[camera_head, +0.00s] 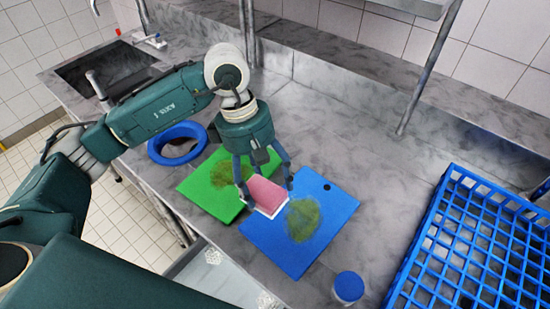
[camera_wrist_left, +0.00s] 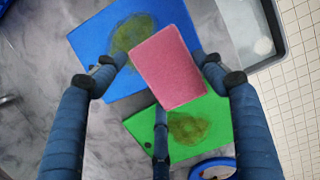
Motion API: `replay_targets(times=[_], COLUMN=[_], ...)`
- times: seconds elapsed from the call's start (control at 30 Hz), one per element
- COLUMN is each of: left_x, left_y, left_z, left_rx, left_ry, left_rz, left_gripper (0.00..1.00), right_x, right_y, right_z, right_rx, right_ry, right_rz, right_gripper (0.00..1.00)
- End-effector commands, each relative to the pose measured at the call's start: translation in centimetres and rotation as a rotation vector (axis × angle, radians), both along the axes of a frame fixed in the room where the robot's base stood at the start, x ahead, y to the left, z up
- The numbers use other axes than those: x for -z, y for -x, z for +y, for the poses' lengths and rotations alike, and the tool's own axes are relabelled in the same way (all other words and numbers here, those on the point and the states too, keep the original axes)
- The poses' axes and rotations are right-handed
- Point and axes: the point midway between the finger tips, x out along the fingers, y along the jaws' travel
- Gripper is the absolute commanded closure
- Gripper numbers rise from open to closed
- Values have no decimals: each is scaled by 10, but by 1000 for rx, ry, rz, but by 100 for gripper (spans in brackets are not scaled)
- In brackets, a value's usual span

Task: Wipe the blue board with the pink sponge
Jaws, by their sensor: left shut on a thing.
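The pink sponge (camera_head: 265,193), with a white underside, is held in my left gripper (camera_head: 264,190). In the left wrist view the sponge (camera_wrist_left: 168,67) sits between the fingers of the gripper (camera_wrist_left: 160,75). The blue board (camera_head: 330,213) lies flat on the counter with a greenish-brown stain (camera_head: 303,219) on it. The sponge is over the board's left edge, beside the stain; I cannot tell whether it touches the board. The blue board also shows in the left wrist view (camera_wrist_left: 92,45). My right gripper is not in view.
A green board (camera_head: 207,196) with a similar stain lies left of the blue board. A blue ring-shaped item (camera_head: 158,148) is behind it. A blue-lidded container (camera_head: 348,288) stands near the front, and a blue crate (camera_head: 440,205) is on the right. A sink (camera_head: 70,75) is at the back left.

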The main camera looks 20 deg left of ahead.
Motion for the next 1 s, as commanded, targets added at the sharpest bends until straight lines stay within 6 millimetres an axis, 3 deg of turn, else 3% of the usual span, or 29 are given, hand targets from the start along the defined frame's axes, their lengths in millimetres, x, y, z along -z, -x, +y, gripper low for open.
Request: replay_targets(times=[0.33, 0.47, 0.67, 0.8, 1.0], left_x=[-18, -20, -16, -5, 17], left_y=[-26, -31, -34, -33, -33], left_z=[-13, -13, -13, -13, -13], left_rx=[-552, -667, -724, -723, -720], left_ry=[-78, -97, -105, -105, -106], left_rz=[2, 8, 12, 13, 14], left_gripper=[51, 51, 51, 51, 51], right_x=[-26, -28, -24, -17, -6], right_y=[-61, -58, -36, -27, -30], right_z=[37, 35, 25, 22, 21], right_rx=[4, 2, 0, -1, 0], right_ry=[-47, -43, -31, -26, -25], right_rz=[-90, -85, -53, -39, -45], right_gripper=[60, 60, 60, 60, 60])
